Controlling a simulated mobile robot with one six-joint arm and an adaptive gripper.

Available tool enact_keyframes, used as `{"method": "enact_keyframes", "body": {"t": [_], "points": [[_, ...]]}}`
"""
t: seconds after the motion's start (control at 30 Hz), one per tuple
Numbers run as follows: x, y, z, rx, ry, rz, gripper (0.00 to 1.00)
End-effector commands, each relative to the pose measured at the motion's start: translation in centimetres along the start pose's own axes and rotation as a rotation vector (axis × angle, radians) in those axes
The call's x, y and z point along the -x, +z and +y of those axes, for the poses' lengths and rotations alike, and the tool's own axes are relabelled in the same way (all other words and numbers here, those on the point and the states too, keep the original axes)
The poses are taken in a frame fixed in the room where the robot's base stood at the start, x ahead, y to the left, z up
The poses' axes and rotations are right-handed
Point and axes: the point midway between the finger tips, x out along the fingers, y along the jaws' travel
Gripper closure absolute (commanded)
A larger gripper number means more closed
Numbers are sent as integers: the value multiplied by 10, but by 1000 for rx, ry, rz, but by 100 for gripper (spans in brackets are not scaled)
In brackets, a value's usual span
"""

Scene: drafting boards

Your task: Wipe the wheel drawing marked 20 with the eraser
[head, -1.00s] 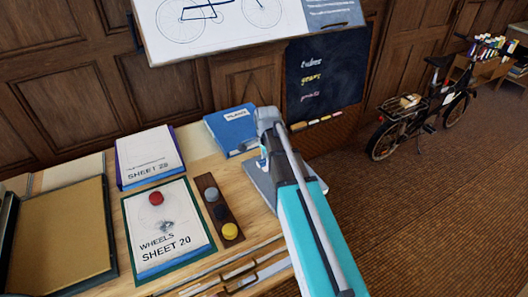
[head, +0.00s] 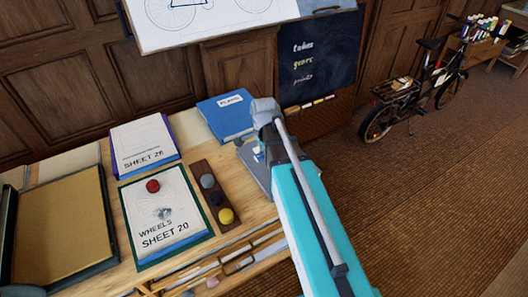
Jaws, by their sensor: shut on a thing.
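The sheet marked WHEELS, SHEET 20 (head: 166,237) lies on the bench at left, on a dark green backing. A red round piece (head: 153,186) sits on the sheet's upper left part. My teal arm rises from the lower right and ends in a grey joint right of the sheet. I cannot identify the eraser.
A dark strip (head: 198,171) with grey, dark and yellow round pieces is right of the sheet. Another sheet (head: 141,142) and a blue binder (head: 224,118) lie behind. A tan board with a dark frame (head: 62,238) is at left.

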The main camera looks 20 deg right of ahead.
Motion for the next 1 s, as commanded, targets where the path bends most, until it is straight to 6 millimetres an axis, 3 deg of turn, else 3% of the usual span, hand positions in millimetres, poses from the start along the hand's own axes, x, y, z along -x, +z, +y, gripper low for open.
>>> {"method": "enact_keyframes", "body": {"t": [0.13, 0.17, 0.33, 1.0], "points": [[0, 0, 0, 0, 0, 0, 100], [0, 0, 0, 0, 0, 0, 70], [0, 0, 0, 0, 0, 0, 100], [0, -5, 1, -8, 0, 0, 100]]}}
